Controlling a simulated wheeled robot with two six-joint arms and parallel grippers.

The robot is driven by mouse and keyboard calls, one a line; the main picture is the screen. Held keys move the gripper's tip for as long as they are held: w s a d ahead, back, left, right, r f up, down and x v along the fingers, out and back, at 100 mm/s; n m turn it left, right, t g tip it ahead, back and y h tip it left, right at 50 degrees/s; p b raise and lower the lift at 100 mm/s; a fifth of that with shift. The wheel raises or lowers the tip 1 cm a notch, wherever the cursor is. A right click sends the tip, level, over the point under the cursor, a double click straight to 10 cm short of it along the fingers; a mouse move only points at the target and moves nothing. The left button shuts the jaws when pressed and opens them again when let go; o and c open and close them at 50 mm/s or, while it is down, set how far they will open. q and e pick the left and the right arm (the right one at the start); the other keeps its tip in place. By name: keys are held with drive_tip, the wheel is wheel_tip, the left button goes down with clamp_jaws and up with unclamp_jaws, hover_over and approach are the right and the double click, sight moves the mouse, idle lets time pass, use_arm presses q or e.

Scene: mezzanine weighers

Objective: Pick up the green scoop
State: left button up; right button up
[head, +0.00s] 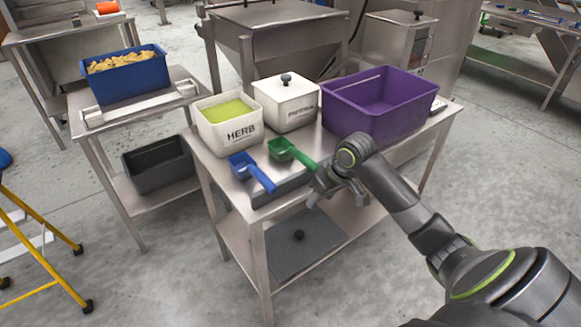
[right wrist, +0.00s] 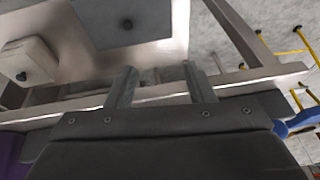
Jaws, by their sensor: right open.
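The green scoop (head: 283,150) lies on the steel table, its bowl at the left and its handle (head: 305,162) pointing toward the table's front edge. My right gripper (head: 337,198) is near that front edge, to the right of and nearer than the scoop handle, apart from it. Its two fingers are spread with nothing between them, as the right wrist view (right wrist: 158,76) also shows. The green scoop does not show in the right wrist view. My left gripper is not in view.
A blue scoop (head: 241,166) lies left of the green one. Behind stand the HERB bin (head: 230,132), a lidded white bin (head: 287,105) and a purple crate (head: 388,125). A dark lid (head: 300,255) lies on the lower shelf. Floor in front is clear.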

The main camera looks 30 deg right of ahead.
drive_tip(key=w+d+r, duration=0.2)
drive_tip(key=r, duration=0.7)
drive_tip(key=w+d+r, duration=0.2)
drive_tip(key=w+r, duration=0.1)
drive_tip(key=r, duration=0.7)
drive_tip(key=shift+y, duration=0.4)
drive_tip(key=x, duration=0.5)
drive_tip(key=b+x, duration=0.1)
drive_tip(key=x, duration=1.1)
drive_tip(key=shift+w+a, duration=0.1)
drive_tip(key=shift+a, duration=0.15)
drive_tip(key=shift+r, duration=0.1)
clamp_jaws()
